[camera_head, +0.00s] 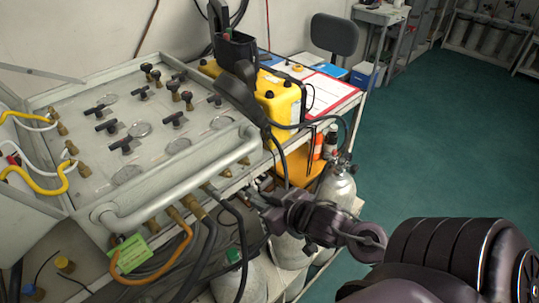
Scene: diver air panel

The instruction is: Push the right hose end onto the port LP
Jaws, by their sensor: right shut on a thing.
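The grey air panel (75,112) stands at the left, with a row of brass ports along its front edge below a pale rail (185,178). I cannot read which port is LP. My right gripper (262,198) is at the panel's front right corner, close to the right-hand ports. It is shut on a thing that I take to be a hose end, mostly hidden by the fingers. A black hose (243,245) hangs just left of the gripper. I cannot tell whether the held end touches a port. My left gripper is out of view.
An orange hose (183,250) and several black hoses hang below the panel, with a green tag (130,253). Gas cylinders (338,188) stand below and behind my right gripper. A yellow case (282,100) and a red clipboard (328,88) lie beyond. Green floor at the right is clear.

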